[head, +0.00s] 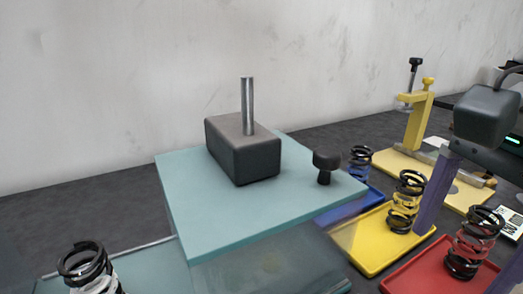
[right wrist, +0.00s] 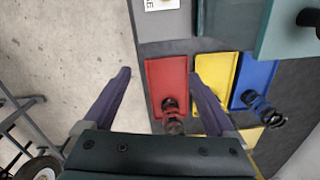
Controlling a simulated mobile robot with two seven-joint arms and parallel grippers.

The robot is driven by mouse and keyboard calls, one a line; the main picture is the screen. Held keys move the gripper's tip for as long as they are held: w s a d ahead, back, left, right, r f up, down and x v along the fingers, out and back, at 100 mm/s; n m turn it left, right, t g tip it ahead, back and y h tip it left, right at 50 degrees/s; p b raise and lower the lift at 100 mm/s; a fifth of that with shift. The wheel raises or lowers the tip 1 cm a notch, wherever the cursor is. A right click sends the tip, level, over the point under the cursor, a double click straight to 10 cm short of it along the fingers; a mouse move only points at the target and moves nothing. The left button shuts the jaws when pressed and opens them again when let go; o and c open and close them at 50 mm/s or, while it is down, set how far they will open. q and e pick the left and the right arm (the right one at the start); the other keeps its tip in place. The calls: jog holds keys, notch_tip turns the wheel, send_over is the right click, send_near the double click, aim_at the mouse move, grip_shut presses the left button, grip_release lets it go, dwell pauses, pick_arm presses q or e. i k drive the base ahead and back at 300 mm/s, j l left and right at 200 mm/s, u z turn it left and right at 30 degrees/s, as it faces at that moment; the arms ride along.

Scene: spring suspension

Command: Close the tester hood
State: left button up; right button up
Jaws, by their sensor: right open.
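The tester shows in the head view as a teal slab (head: 205,215) with a dark grey block (head: 243,155), an upright metal post (head: 247,105) and a black knob (head: 325,165) on top. A clear panel (head: 270,272) shows below its front edge; I cannot tell which part is the hood or how far it is open. The teal slab's corner also shows at the right wrist view's upper right (right wrist: 280,35). My right gripper (head: 460,260) is open and empty, right of the tester; its spread purple fingers show in the wrist view (right wrist: 160,75). My left gripper is not in view.
Blue (head: 350,205), yellow (head: 365,245) and red (head: 415,275) trays, each with a coil spring, lie right of the tester. A yellow stand (head: 418,120) is behind them. Another spring (head: 88,265) stands at front left. A wall (head: 150,70) closes the back.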

aim_at(233, 191)
jog(key=i+l+u, duration=0.15)
jog(key=l+u, duration=0.3)
jog(key=i+l+u, duration=0.1)
jog(key=l+u, duration=0.3)
jog(key=l, duration=0.1)
